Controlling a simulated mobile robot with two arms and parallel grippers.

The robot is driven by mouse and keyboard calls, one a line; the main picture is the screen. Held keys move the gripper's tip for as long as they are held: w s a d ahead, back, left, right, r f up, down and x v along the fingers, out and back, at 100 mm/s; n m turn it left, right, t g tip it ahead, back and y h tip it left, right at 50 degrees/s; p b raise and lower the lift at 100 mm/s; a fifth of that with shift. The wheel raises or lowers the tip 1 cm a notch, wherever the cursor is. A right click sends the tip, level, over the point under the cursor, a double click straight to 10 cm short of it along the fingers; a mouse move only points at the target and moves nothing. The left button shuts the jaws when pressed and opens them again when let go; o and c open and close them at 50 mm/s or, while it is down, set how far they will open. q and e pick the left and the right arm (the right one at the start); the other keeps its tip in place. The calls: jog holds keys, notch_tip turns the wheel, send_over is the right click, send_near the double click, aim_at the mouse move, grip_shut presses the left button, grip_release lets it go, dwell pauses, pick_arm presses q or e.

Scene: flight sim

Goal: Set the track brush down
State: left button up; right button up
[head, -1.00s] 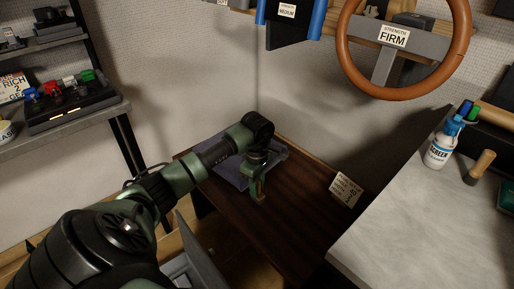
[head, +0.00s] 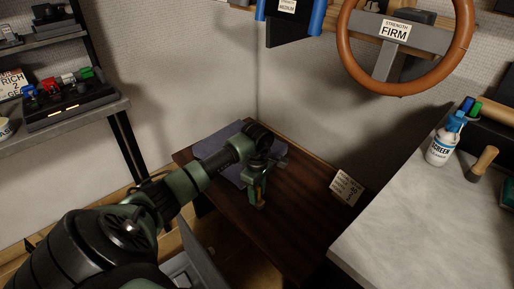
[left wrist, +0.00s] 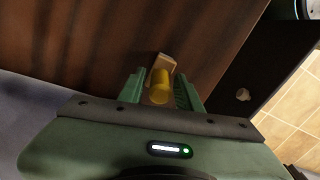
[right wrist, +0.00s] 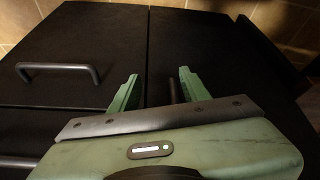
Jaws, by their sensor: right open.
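The track brush (left wrist: 160,87) shows in the left wrist view as a yellow round handle with a pale wooden block at its far end. It sits between the fingers of my left gripper (left wrist: 160,92), which is shut on it. In the head view my left gripper (head: 257,187) points down over the dark wooden table (head: 290,217), beside a blue-grey cloth (head: 228,152). The brush's lower end is close to the tabletop; I cannot tell whether it touches. My right gripper (right wrist: 155,90) is open and empty in front of a dark cabinet (right wrist: 110,45).
A steering wheel (head: 345,50) hangs above. The table's middle is clear.

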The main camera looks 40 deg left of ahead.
pick_arm(q)
jog(key=shift+r, duration=0.1)
pick_arm(e)
jog(key=shift+s, duration=0.1)
pick_arm(q)
notch_tip(320, 180, up, 2)
jog(key=shift+a+r+p, duration=0.1)
jog(key=shift+r+p, duration=0.15)
jog(key=shift+p, duration=0.2)
notch_tip(320, 180, up, 8)
jog(key=shift+r+p, duration=0.2)
jog(key=shift+p, duration=0.65)
jog(key=shift+r, duration=0.65)
pick_arm(e)
jog(key=shift+s+d+r+g, duration=0.1)
jog(key=shift+s+d+g, duration=0.05)
jog(key=shift+s+g, duration=0.3)
jog(key=shift+s+d+g, duration=0.15)
jog(key=shift+s+g, duration=0.1)
jog(key=shift+s, duration=0.3)
